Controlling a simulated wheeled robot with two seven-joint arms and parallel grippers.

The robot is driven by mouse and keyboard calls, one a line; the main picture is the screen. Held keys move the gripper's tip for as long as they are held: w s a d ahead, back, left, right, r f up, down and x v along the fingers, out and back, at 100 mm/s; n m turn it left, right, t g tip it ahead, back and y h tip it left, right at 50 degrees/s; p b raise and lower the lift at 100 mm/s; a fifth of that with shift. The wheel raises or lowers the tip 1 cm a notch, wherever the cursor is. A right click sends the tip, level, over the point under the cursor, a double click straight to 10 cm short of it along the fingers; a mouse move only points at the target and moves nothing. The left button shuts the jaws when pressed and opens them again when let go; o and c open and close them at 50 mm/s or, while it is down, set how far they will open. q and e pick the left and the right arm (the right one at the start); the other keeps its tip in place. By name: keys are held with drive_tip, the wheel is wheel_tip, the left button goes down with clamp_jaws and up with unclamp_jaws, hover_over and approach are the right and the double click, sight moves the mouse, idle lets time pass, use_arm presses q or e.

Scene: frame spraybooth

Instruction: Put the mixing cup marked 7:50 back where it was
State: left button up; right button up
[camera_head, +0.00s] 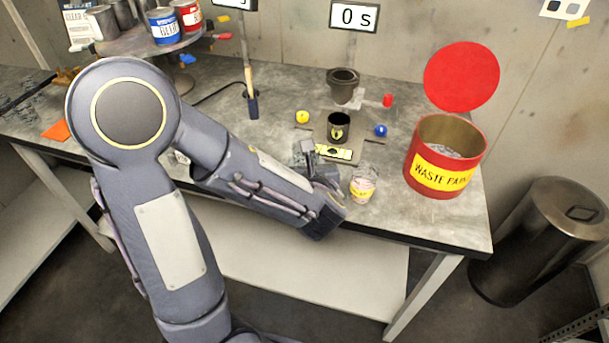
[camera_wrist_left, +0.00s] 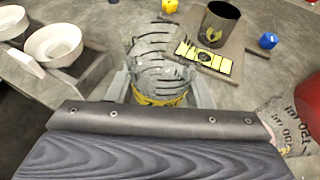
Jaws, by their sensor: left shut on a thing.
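In the left wrist view, the gripper (camera_wrist_left: 160,92) has a finger on each side of this cup (camera_wrist_left: 158,62), which has dark graduation marks and a yellow band. The band's writing cannot be read. A second clear cup (camera_head: 362,186) with a yellow label stands right of the gripper; its printed side shows in the wrist view (camera_wrist_left: 284,118). Its time marking is too small to read. My right gripper is not in view.
A dark cup (camera_head: 338,127) stands on the board (camera_head: 333,152), behind the gripper. Yellow (camera_head: 302,117) and blue (camera_head: 380,130) pieces flank it. A red waste can (camera_head: 441,178) stands right. White bowls (camera_wrist_left: 52,42) show left in the wrist view.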

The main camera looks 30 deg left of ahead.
use_arm(q)
drive_tip(key=shift+w+a+f+b, duration=0.1)
drive_tip(key=shift+a+f+b, duration=0.1)
drive_tip(key=shift+f, duration=0.8)
drive_tip(key=shift+w+a+f+b, duration=0.1)
drive_tip(key=shift+a+f+b, duration=0.1)
drive_tip(key=shift+f, duration=0.8)
drive_tip(key=shift+f, duration=0.1)
drive_tip(key=shift+f, duration=0.15)
drive_tip(key=o, duration=1)
